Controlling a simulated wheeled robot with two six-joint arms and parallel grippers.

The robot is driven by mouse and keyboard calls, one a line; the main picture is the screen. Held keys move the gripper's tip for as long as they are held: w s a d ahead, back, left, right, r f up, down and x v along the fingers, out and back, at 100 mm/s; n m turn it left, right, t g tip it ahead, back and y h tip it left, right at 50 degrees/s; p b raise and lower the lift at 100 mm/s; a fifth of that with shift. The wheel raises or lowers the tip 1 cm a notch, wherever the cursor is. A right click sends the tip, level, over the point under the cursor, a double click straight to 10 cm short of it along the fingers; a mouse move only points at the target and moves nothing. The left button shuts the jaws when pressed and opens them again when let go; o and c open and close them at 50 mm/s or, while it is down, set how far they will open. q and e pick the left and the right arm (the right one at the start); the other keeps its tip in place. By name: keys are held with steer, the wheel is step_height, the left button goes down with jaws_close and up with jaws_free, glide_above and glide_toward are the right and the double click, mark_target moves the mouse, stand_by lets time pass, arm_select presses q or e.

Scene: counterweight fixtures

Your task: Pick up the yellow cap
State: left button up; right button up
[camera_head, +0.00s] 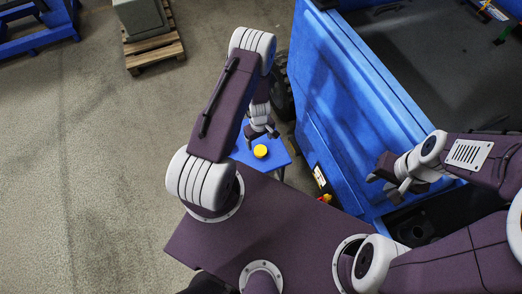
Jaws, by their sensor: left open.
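The yellow cap (260,151) sits on a small blue stand (276,157) near the middle of the view. It looks round and bright from above. My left gripper (262,134) is open and points down just beyond the cap, close to it in the picture. I cannot tell the height gap between them. My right gripper (376,180) is at the right, in front of the large blue structure, away from the cap. Its fingers are small and dark, and I cannot tell whether they are apart.
A large blue structure (335,85) with a dark top stands right of the stand. A grey block (141,17) rests on a wooden pallet (155,50) at the upper left. Blue framework (40,40) is in the far left corner. The concrete floor at left is clear.

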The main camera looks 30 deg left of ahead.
mark_target(260, 149)
arm_select(q)
steer(key=f+b, duration=0.3)
steer(key=f, duration=0.1)
steer(key=shift+w+b, duration=0.3)
steer(key=shift+w, duration=0.05)
steer(key=shift+s+f, duration=0.1)
steer(key=shift+f, duration=0.15)
steer(key=shift+r, duration=0.15)
step_height(260, 149, down, 6)
steer(key=b, duration=0.5)
steer(key=shift+r, duration=0.45)
steer(key=c, duration=1.4)
